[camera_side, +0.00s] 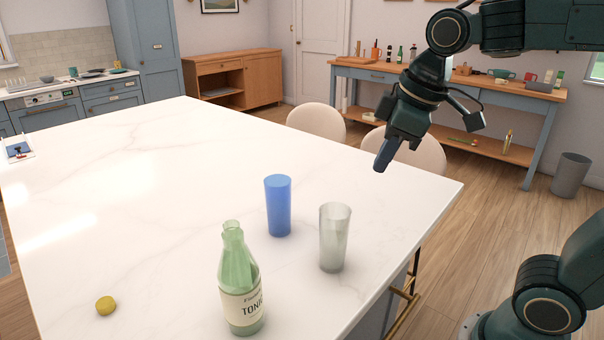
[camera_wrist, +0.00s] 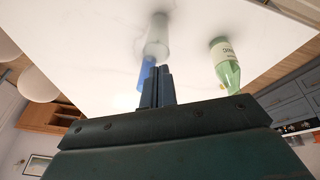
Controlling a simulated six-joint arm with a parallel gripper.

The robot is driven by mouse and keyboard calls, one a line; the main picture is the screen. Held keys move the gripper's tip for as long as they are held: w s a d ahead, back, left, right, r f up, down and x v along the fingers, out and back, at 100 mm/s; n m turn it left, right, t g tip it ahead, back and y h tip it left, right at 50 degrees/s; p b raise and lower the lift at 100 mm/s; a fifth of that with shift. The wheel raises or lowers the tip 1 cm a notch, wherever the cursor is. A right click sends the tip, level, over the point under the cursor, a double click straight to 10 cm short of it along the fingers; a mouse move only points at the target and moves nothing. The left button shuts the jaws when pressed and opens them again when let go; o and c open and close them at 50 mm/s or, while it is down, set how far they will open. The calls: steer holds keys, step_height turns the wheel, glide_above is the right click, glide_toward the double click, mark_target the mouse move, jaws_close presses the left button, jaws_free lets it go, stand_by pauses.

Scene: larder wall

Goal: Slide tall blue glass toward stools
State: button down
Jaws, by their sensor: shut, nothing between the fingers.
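The tall blue glass (camera_side: 278,206) stands upright on the white marble island top (camera_side: 130,190), with the clear glass to its right and the stools beyond the far right edge. In the wrist view the blue glass (camera_wrist: 147,75) shows partly, behind my fingers. My gripper (camera_side: 381,165) is shut and empty. It hangs in the air above the right edge of the island, up and right of the blue glass and apart from it. Its shut fingers also show in the wrist view (camera_wrist: 157,88). Two cream stools (camera_side: 316,121) (camera_side: 428,155) stand along that edge.
A clear glass (camera_side: 334,237) stands close to the right of the blue glass. A green tonic bottle (camera_side: 240,283) stands in front of them, and a small yellow lid-like piece (camera_side: 105,305) lies at left. The countertop between blue glass and stools is clear.

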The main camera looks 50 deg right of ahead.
steer(key=w+a+n+g, duration=0.15)
steer(key=w+n, duration=0.25)
steer(key=w, duration=0.4)
steer(key=n+g, duration=0.3)
steer(key=n, duration=0.6)
glide_above(279, 207)
steer(key=w+a, duration=0.2)
steer(key=a, duration=0.5)
step_height(279, 207, down, 10)
steer(key=shift+w+d+r+t, duration=0.15)
steer(key=shift+t, duration=0.1)
step_height(279, 207, down, 10)
steer(key=shift+r, duration=0.25)
steer(key=d, duration=0.2)
steer(key=shift+d+f, duration=0.25)
steer(key=shift+d, duration=0.8)
steer(key=shift+d, duration=0.1)
